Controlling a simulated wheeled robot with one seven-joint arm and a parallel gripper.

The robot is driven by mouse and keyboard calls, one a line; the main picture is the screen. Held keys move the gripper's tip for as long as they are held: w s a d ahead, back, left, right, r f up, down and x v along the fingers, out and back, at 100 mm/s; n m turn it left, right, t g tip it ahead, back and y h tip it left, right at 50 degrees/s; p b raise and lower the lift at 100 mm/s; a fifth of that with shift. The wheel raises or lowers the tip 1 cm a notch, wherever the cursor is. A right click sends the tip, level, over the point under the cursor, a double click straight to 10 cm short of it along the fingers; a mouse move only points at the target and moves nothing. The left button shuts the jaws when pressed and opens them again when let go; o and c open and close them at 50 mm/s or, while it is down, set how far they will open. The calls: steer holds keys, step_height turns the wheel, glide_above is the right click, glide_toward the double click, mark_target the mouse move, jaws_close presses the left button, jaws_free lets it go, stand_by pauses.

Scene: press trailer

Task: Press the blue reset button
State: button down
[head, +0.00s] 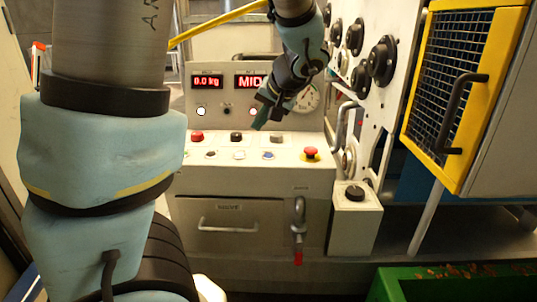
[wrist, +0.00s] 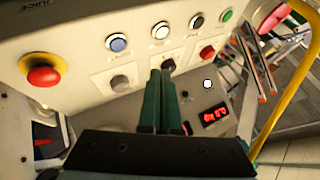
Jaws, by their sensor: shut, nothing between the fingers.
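The blue button (head: 268,155) is at the right of the front row on the sloping top of the press console (head: 320,174). In the wrist view the blue button (wrist: 117,43) has a pale ring and shows to the upper left of the fingertips. My gripper (head: 260,125) is shut and empty, with its green fingers pointing down over the back of the console top. In the wrist view my gripper (wrist: 160,75) has its tips close to a black knob (wrist: 168,65); I cannot tell whether they touch. The fingers are apart from the blue button.
Near the blue button are a white button (wrist: 160,30), a grey knob (wrist: 120,83) and a red knob (wrist: 207,51). A red mushroom button (head: 311,152) on a yellow base stands at the console's right. A yellow-framed mesh door (head: 456,152) is farther right.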

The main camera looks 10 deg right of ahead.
steer(key=shift+w+d+r+t, duration=0.25)
steer(key=shift+d+r+t, duration=0.1)
steer(key=shift+d+r, duration=0.35)
steer(key=shift+w+d+r+t, duration=0.25)
steer(key=shift+d+r+t, duration=0.1)
steer(key=shift+d+r, duration=0.3)
steer(key=shift+f, duration=0.15)
steer(key=b, duration=0.6)
glide_above(270, 157)
step_height(270, 157, down, 8)
steer(key=shift+f, duration=0.1)
steer(key=shift+f+b, duration=0.35)
steer(key=shift+b, duration=0.1)
stand_by(0.6)
steer(key=shift+f+b, duration=0.4)
steer(key=shift+b, duration=0.25)
steer(key=shift+f+b, duration=0.35)
steer(key=shift+b, duration=0.2)
stand_by(0.5)
steer(key=shift+r+p, duration=0.45)
steer(key=shift+r, duration=0.35)
